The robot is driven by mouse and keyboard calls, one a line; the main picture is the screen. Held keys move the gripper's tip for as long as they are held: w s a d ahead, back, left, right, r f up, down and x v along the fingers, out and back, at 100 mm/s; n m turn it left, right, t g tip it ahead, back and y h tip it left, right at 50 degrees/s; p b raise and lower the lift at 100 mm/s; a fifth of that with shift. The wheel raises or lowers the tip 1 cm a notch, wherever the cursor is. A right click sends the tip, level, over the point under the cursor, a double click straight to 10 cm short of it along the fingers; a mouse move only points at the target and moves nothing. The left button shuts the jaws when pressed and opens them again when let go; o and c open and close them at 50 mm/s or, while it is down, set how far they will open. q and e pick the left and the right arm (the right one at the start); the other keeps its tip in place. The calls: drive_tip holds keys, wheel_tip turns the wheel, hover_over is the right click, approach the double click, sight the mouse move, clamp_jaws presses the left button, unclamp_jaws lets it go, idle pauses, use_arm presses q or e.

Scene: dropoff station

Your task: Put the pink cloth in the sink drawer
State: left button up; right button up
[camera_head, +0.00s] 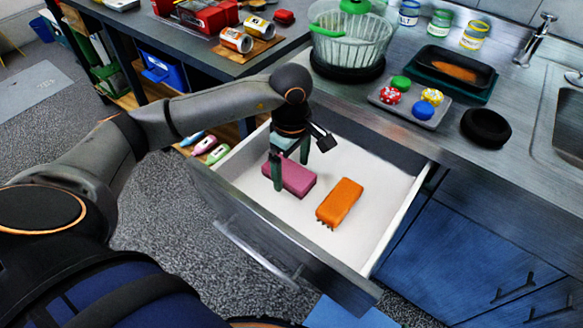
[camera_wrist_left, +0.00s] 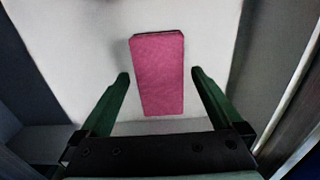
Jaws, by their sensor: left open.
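The pink cloth (camera_head: 297,178) is a folded block lying on the white floor of the open drawer (camera_head: 381,180). My left gripper (camera_head: 290,172) points down into the drawer at the cloth. In the left wrist view the pink cloth (camera_wrist_left: 158,75) lies ahead of and between the two green fingers of my left gripper (camera_wrist_left: 160,78). The fingers are open, with a gap on each side of the cloth. I cannot tell their exact height above the drawer floor. My right gripper is not in view.
An orange brush (camera_head: 340,202) lies in the drawer, right of the cloth. The counter above holds a green-handled basket (camera_head: 349,45), a tray with several colored items (camera_head: 409,104), a black bowl (camera_head: 486,126) and the sink (camera_head: 572,125). The drawer's walls surround the gripper.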

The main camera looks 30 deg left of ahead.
sight(291, 173)
use_arm(q)
wheel_tip(291, 173, up, 11)
drive_tip(key=shift+p, duration=0.45)
